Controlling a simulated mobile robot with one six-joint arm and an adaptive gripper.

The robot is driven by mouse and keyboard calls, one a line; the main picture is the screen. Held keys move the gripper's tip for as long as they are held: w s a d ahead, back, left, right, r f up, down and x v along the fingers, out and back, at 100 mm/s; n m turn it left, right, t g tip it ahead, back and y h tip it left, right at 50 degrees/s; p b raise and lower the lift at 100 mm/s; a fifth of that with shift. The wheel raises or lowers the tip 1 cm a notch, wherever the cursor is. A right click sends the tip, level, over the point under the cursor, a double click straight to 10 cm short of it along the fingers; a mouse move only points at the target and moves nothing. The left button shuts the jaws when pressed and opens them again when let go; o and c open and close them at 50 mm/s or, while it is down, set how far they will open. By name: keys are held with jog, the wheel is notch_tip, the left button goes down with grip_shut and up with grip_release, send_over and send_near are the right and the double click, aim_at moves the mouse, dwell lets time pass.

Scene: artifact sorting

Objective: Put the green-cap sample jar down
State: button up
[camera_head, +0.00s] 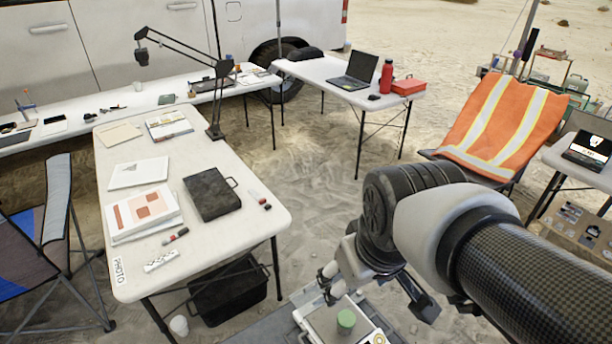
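The green-cap sample jar (345,321) shows at the bottom of the head view, seen from above with its cap up. It appears to stand on a pale tray (312,322) low in front of me. My gripper (377,295) is just above and to the right of the jar. Its two fingers are spread wide apart, with one near the jar's upper left and the other to the right. No finger is seen closed on the jar. The jar's lower body and any gap between it and the gripper are hard to make out.
A white table (235,262) at left carries papers, a black case (211,194), markers and a desk lamp. A black crate (228,292) lies under it. A folding chair with an orange vest (500,127) stands at right. Sandy ground between the tables is clear.

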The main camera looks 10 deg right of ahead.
jog(key=s+m, duration=0.2)
jog(key=s, duration=0.5)
jog(key=shift+a+t, duration=0.3)
jog(key=shift+a, duration=0.15)
